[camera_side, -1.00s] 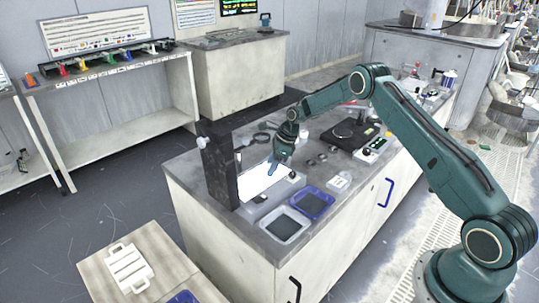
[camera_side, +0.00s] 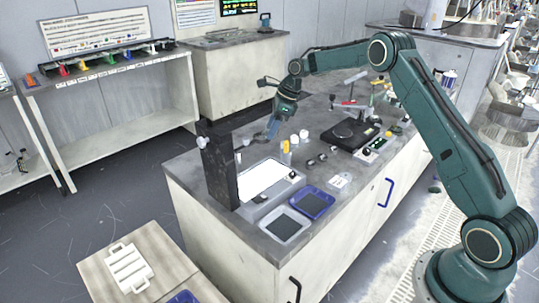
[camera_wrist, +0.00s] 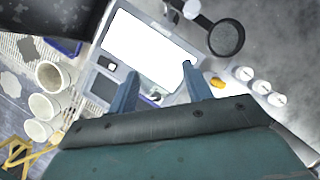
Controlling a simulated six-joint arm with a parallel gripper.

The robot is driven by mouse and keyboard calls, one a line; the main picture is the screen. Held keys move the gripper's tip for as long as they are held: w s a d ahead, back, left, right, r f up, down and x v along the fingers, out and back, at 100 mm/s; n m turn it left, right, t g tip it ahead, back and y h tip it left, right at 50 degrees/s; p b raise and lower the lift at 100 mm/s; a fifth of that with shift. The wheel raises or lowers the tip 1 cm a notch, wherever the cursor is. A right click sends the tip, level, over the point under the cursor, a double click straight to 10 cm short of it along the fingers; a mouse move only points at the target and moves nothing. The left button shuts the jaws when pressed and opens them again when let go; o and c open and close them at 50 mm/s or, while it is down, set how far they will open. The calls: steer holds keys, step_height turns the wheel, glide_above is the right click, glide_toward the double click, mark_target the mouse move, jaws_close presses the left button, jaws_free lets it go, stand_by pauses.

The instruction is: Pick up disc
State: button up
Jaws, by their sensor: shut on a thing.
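My gripper (camera_side: 272,128) is raised over the far left part of the bench, behind the bright white panel (camera_side: 265,178). In the side view the fingertips are too small to show what is held.
A dark upright post (camera_side: 218,172) stands at the panel's left. A blue tray (camera_side: 313,205) and a grey tray (camera_side: 284,229) lie at the front. White-capped bottles (camera_side: 303,134) stand near the gripper. A black round-topped device (camera_side: 350,133) is to the right.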

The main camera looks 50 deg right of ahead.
steer(key=shift+r, duration=2.7)
steer(key=shift+s+a+f, duration=0.1)
steer(key=shift+s+a, duration=0.2)
steer(key=shift+a, duration=0.35)
steer(key=s+a+f, duration=0.2)
steer(key=s+a, duration=0.3)
steer(key=s, duration=0.3)
steer(key=s+a+f, duration=0.2)
steer(key=s+a, duration=0.4)
steer(key=s, duration=0.3)
steer(key=shift+f, duration=0.2)
steer(key=shift+s, duration=0.1)
glide_above(281, 227)
steer(key=s+d, duration=0.1)
step_height(281, 227, down, 16)
steer(key=shift+f, duration=0.1)
steer(key=shift+f, duration=1.9)
